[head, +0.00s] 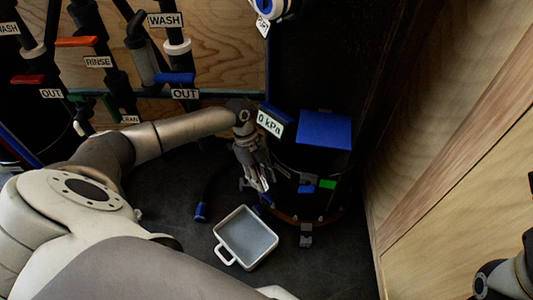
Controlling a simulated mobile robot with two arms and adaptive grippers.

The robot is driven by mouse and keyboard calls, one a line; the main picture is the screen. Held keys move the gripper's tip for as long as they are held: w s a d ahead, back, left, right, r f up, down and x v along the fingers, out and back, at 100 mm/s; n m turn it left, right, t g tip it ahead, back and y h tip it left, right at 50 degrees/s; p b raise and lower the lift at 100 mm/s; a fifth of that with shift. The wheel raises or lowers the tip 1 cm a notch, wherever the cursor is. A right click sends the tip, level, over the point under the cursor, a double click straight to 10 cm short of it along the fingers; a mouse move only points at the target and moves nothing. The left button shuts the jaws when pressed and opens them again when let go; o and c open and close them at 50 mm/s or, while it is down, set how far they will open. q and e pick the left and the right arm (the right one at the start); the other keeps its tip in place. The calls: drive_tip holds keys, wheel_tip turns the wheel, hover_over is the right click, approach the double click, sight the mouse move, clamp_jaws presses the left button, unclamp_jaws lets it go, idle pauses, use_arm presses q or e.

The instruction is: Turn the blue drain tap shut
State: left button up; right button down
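A small blue piece (265,201), which looks like the drain tap, shows low at the left side of a dark vessel (290,158). It is partly hidden by my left gripper (256,184). The gripper points down just above and beside this blue piece. Its fingers are small and dark here, so I cannot tell whether they are open or touch the tap. Which way the tap is turned is not clear. Only part of my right arm shows at the lower right edge, and its fingertips are not visible.
A white handled pan (246,236) stands on the dark floor below the gripper. A blue-ended hose (200,212) lies left of it. The vessel has a blue top (324,129) and a "0 kPa" display (270,124). A wooden wall (455,150) bounds the right; labelled pipes stand left.

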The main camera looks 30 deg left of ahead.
use_arm(q)
drive_tip(key=shift+v, duration=2.35)
